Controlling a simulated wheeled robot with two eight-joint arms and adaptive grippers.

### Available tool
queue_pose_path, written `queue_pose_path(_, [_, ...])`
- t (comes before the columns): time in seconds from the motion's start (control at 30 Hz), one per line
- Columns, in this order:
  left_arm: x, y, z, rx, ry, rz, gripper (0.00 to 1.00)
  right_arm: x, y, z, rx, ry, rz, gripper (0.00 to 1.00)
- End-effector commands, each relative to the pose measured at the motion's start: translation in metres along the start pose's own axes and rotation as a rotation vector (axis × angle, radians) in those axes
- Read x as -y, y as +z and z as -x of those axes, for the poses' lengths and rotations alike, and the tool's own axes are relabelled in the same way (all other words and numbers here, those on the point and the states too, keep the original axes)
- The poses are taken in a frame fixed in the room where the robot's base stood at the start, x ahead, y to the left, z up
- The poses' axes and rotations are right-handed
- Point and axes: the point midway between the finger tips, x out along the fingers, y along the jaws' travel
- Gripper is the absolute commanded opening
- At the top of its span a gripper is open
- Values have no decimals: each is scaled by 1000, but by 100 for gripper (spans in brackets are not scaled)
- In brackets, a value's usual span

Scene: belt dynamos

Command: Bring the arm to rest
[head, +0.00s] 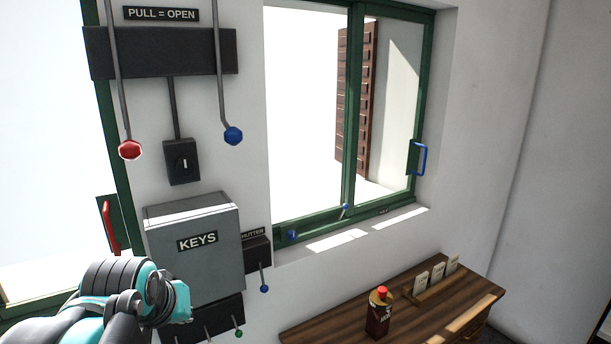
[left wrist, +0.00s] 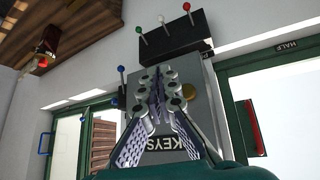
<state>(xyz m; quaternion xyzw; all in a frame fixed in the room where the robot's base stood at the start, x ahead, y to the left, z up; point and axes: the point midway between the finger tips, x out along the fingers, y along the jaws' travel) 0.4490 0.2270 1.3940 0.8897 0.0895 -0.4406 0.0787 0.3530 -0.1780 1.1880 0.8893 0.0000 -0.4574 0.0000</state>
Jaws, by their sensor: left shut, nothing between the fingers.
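My left arm (head: 120,295), teal and black, comes in at the lower left of the head view, in front of the grey KEYS box (head: 195,250). Its fingers cannot be made out there. In the left wrist view my left gripper (left wrist: 160,78) is shut and empty, its fingers in front of the KEYS box (left wrist: 200,85), partly hiding it. I cannot tell whether they touch the box. My right gripper is in neither view.
Red (head: 130,150) and blue (head: 233,136) pull knobs hang above the box. A shutter switch (head: 257,255) and a row of small levers (head: 215,322) are close by. A green-framed window (head: 350,110) is to the right. A wooden cabinet (head: 345,322) bears a dark red-capped container (head: 379,315).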

Motion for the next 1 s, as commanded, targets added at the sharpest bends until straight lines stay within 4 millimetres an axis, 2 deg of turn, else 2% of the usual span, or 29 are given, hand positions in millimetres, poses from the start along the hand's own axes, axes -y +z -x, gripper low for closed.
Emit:
queue_pose_path(0.03, [-2, 43, -39, 4, 11, -27, 0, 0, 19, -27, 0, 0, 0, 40])
queue_pose_path(0.2, [-5, 150, -123, 16, 44, -111, 0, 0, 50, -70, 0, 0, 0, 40])
queue_pose_path(0.3, [-6, 208, -163, 21, 61, -154, 0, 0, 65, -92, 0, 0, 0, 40])
queue_pose_path(0.43, [-5, 262, -200, 27, 77, -196, 0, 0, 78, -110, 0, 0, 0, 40])
queue_pose_path(0.5, [-4, 280, -211, 29, 82, -209, 0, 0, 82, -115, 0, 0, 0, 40])
queue_pose_path(0.6, [-4, 293, -218, 30, 87, -221, 0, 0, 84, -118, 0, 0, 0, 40])
queue_pose_path(1.0, [-4, 294, -218, 30, 88, -223, 0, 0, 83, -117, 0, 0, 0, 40])
